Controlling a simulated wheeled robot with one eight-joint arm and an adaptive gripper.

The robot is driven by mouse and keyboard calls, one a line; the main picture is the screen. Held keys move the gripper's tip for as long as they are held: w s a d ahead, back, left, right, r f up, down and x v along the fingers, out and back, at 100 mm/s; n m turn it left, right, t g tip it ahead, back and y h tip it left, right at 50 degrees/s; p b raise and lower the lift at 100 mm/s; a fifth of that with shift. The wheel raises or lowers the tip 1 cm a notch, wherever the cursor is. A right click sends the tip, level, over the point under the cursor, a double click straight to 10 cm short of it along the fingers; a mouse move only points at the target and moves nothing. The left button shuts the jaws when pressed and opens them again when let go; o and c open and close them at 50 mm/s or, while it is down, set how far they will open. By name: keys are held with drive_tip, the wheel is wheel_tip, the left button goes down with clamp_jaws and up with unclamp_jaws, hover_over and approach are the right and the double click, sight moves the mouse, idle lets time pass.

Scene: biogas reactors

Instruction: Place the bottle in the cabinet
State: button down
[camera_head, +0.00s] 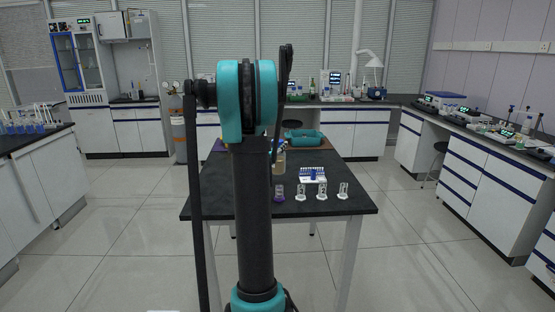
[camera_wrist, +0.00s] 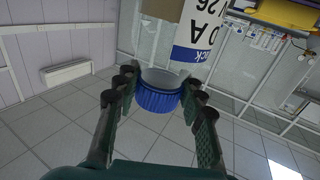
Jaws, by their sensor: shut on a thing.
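My gripper (camera_wrist: 160,84) has its fingers on both sides of a bottle's ribbed blue cap (camera_wrist: 158,98) in the wrist view. The bottle (camera_wrist: 204,30) has a white label with blue and black print, and brownish content shows at the top edge. In the head view a bottle with tan content (camera_head: 279,162) shows just right of my arm, over the table; it looks like the same one. My gripper is mostly hidden there behind my arm. A tall white cabinet with blue-framed glass doors (camera_head: 82,62) stands at the far left back.
The black table (camera_head: 340,199) in front of me carries a white rack (camera_head: 312,174), several small stands and a teal tray (camera_head: 303,139). Benches line both sides and the back. A gas cylinder (camera_head: 178,134) stands near the back bench. The left floor is clear.

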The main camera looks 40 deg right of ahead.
wheel_tip(320, 180, up, 12)
drive_tip(key=shift+f, duration=0.25)
